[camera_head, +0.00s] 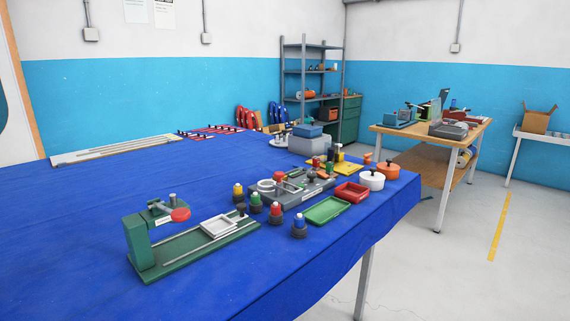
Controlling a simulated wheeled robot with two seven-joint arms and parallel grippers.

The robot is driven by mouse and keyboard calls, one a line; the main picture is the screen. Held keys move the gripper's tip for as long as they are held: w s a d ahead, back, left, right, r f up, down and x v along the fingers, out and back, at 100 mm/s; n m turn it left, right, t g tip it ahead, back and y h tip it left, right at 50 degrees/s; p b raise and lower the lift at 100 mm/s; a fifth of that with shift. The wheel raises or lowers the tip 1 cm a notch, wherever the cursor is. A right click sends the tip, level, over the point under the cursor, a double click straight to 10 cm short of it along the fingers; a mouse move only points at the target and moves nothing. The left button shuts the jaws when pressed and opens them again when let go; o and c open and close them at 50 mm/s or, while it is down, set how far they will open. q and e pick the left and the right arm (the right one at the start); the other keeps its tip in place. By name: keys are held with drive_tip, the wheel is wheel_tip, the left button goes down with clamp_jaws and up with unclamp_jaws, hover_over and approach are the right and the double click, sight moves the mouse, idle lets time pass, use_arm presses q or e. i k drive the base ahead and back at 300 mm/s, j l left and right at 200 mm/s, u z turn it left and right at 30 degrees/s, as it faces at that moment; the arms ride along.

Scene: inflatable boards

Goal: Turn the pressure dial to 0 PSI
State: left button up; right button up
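No part that I can clearly identify as a pressure dial shows, and no PSI marks can be read at this distance. A green device (145,245) stands at the near left of the blue-covered table, with a round red knob (180,214) on its upper arm. A dark grey device (290,196) with a round light ring (266,185) and small fittings lies further back at the middle right. Neither of my grippers is in view.
Several small coloured-top pieces, one yellow-topped (238,191), stand between the devices. A green tray (327,210), red tray (352,192) and white pot (371,180) sit near the right edge. The left of the blue cloth (70,220) is clear. A wooden workbench (425,133) stands behind.

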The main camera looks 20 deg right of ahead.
sight(311, 176)
drive_tip(key=i+l+u, duration=0.1)
drive_tip(key=l+u, duration=0.2)
drive_tip(key=l, duration=0.25)
drive_tip(key=l+u, duration=0.3)
drive_tip(key=l, duration=0.3)
drive_tip(key=l+u, duration=0.3)
drive_tip(key=l, duration=0.3)
drive_tip(key=l+u, duration=0.3)
drive_tip(key=l, duration=0.3)
drive_tip(key=k+l+u, duration=0.3)
drive_tip(key=l, duration=0.2)
drive_tip(key=i+l, duration=0.05)
drive_tip(key=i, duration=0.05)
